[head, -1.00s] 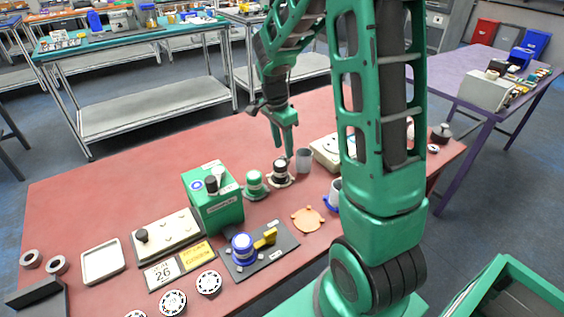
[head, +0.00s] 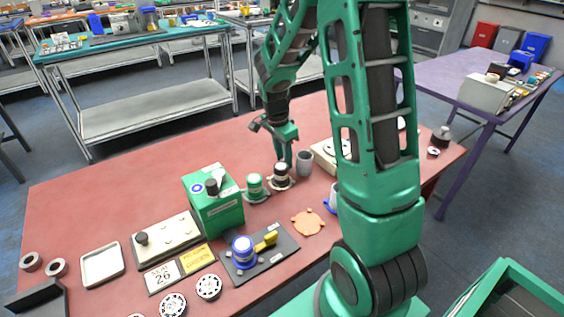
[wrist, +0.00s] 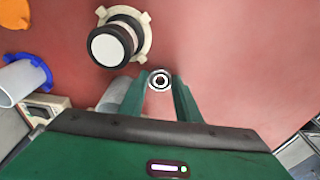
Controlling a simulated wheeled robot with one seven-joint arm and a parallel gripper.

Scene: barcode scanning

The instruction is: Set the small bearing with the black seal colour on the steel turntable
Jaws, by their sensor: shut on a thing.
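My gripper (head: 284,157) hangs over the far middle of the red table, close to a black-and-white cylinder on a cream flanged base (head: 280,176). In the wrist view, the two green fingers of my gripper (wrist: 160,84) are shut on a small ring-shaped bearing (wrist: 160,77) with a pale rim, a dark ring and a dark centre. The cylinder (wrist: 108,45) stands to the upper left of it there. A pale box with a round disc on top (head: 325,154), possibly the turntable, is partly hidden behind my arm; I cannot tell if it is steel.
A grey cup (head: 304,162) stands right beside my gripper. An orange flat piece (head: 308,222) lies nearer. Bare red tabletop lies behind the row.

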